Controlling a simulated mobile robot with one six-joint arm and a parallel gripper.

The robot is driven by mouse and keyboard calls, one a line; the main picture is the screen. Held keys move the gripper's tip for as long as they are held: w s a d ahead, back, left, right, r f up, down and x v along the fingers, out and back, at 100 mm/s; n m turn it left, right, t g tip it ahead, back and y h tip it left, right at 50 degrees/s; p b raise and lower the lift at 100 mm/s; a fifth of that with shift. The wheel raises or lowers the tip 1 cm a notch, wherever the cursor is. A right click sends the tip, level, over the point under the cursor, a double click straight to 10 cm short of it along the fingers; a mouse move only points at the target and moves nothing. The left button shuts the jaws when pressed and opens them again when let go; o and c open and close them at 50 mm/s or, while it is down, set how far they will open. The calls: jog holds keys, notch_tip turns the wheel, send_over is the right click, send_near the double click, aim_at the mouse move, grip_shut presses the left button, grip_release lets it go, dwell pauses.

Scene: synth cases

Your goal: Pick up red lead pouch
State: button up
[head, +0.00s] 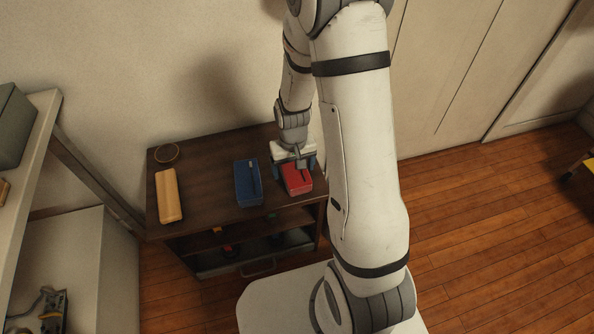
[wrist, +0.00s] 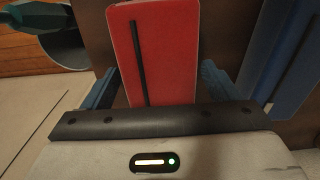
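The red lead pouch (head: 297,181) lies on the right part of the dark wooden cabinet top. It has a black strip along its length and fills the upper middle of the wrist view (wrist: 172,50). My gripper (head: 294,164) is over the pouch in the head view. In the wrist view its blue fingers (wrist: 160,88) stand apart, one on each side of the red pouch. Gaps show between the fingers and the pouch, so the gripper is open. The pouch's near end is hidden behind the gripper body.
A blue case (head: 247,183) lies left of the pouch, also at the wrist view's right (wrist: 285,50). A yellow-orange case (head: 169,196) and a ring-shaped item (head: 166,153) are farther left on the cabinet top (head: 210,175). A wall stands behind. Shelves (head: 35,170) are at left.

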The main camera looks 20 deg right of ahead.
jog(key=c, duration=0.9)
jog(key=shift+r, duration=0.1)
